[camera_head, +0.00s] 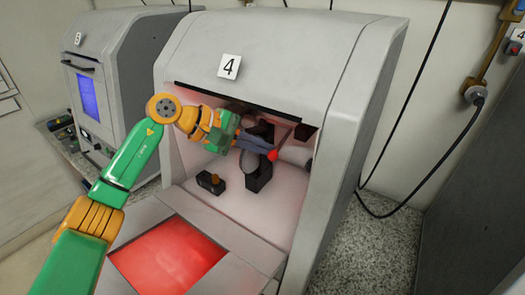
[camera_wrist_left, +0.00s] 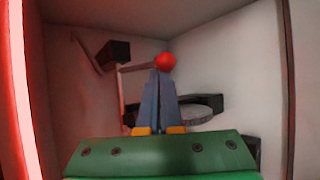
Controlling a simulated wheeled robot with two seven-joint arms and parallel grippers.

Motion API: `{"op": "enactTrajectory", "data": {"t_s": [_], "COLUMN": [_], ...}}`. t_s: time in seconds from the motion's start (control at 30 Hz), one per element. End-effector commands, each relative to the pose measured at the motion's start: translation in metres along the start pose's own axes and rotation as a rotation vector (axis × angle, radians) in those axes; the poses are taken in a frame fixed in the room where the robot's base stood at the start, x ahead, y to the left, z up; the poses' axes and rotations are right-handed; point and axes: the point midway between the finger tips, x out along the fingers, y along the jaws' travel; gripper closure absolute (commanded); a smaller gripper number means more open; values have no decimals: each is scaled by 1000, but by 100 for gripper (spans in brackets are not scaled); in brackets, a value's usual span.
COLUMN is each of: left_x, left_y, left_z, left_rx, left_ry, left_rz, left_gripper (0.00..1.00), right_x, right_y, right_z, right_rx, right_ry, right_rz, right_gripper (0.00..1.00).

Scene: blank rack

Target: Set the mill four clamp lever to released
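Mill four is the grey machine with the white "4" label (camera_head: 229,66), its front open. The clamp lever's red ball knob (camera_head: 272,155) is inside the chamber, near a round grey disc and dark blocks. My left gripper (camera_head: 265,150) reaches into the chamber from the left, its fingertips at the knob. In the left wrist view the fingers (camera_wrist_left: 160,78) are together, with the red knob (camera_wrist_left: 165,62) just beyond their tips. A thin lever arm (camera_wrist_left: 140,68) runs left from the knob. I cannot tell whether the tips touch the knob. My right gripper is not in view.
A small black box with an orange-brown knob (camera_head: 212,181) stands on the chamber floor. A red-lit panel (camera_head: 168,256) lies at the front. Chamber walls and the upper opening edge surround my left gripper closely. Another machine (camera_head: 112,75) stands to the left.

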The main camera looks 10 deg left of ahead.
Motion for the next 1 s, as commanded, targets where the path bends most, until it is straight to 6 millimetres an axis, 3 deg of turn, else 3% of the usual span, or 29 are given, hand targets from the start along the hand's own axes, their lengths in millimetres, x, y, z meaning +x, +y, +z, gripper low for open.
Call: {"op": "enactTrajectory", "data": {"t_s": [0.83,1.0], "left_x": [-7,-29], "left_y": [6,4], "left_z": [4,1], "left_rx": [0,1], "left_ry": [-2,1], "left_rz": [4,5], "left_gripper": [100,100], "right_x": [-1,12], "right_y": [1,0], "right_z": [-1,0], "right_rx": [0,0], "right_ry": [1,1], "right_rz": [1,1], "right_gripper": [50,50]}}
